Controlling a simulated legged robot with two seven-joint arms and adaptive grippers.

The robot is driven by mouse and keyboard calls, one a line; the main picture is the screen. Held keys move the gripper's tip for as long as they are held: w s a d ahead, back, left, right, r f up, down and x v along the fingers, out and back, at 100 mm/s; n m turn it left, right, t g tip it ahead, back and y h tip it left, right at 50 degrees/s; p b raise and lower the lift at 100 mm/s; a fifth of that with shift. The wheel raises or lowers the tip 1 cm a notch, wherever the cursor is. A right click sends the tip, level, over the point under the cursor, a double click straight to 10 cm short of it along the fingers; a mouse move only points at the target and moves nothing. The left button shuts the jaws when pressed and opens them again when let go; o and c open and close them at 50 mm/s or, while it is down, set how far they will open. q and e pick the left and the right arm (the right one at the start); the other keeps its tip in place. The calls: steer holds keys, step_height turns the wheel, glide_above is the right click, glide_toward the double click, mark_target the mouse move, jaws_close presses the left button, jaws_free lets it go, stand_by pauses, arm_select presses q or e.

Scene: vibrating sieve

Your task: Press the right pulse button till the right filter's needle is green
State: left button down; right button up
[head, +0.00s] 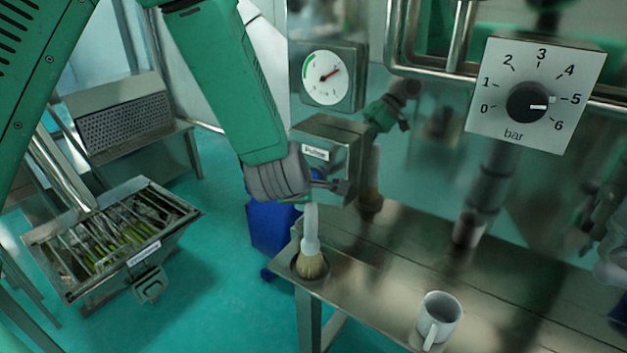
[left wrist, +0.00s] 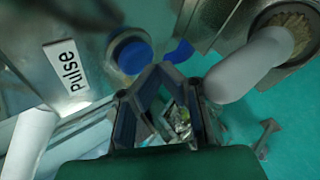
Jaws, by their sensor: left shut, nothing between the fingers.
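A steel box labelled Pulse (head: 340,135) stands at the table's left end; only one shows in the head view. In the left wrist view the Pulse box (left wrist: 35,40) carries a round blue button (left wrist: 130,53). My left gripper (head: 343,187) is shut and empty in front of the box. Its fingertips (left wrist: 165,68) are close to the button, just below and right of it; contact cannot be told.
A brush (head: 311,245) stands upright on the steel table (head: 385,275), close under my left gripper. A white mug (head: 438,318) is at the front edge. A bar dial (head: 490,110) is at upper right. A blue bin (head: 268,228) is on the floor.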

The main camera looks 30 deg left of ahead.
arm_select(q)
steer(key=shift+w+a, duration=0.4)
steer(key=shift+a, duration=0.05)
stand_by(1.6)
steer(key=shift+w+a+f, duration=0.1)
steer(key=shift+w+a, duration=0.25)
arm_select(e)
steer(key=shift+a, duration=0.3)
arm_select(q)
steer(key=shift+w+d, duration=0.15)
steer(key=shift+d, duration=0.05)
arm_select(e)
steer(key=shift+d, duration=0.15)
arm_select(q)
steer(key=shift+s+d, duration=0.2)
steer(key=shift+s, duration=0.75)
arm_select(e)
steer(key=shift+f, duration=0.1)
arm_select(q)
steer(key=shift+s, duration=0.1)
